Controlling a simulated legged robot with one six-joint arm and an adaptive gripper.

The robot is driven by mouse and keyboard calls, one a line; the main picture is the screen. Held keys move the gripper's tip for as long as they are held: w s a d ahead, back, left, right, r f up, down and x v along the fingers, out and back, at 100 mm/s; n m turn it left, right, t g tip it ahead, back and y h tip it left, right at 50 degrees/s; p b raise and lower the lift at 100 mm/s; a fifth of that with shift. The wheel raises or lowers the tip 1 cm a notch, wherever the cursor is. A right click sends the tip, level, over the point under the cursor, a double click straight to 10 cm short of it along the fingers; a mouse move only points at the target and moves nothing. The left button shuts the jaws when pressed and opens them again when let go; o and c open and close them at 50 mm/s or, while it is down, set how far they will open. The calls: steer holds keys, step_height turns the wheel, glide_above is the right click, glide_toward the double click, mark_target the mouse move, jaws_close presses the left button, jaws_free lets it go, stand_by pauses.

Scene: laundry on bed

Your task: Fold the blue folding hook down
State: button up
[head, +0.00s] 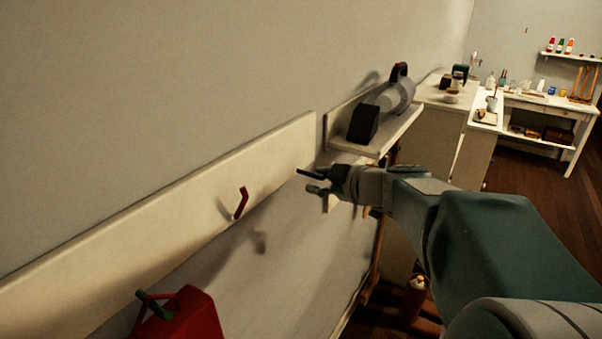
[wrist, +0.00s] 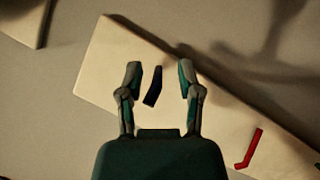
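The blue folding hook (wrist: 153,86) shows in the wrist view as a short, dark, slightly bent bar on the pale wall board (wrist: 110,70). It sticks out near the board's end and appears between the two fingers of my gripper (wrist: 160,69). The fingers are spread apart on either side of it, with no contact visible. In the head view my gripper (head: 312,181) is at the right end of the board (head: 110,235), fingers pointing left. There I cannot clearly tell the blue hook from the dark fingers.
A red hook (head: 240,203) sticks out from the board left of my gripper. A shelf (head: 378,140) holding a grey and black appliance (head: 385,105) is just above and right of my gripper.

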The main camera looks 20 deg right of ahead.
steer(key=shift+r, duration=0.1)
steer(key=shift+s+d+r, duration=0.1)
steer(key=shift+s, duration=0.1)
steer(key=v, duration=1.1)
steer(key=shift+s, duration=0.3)
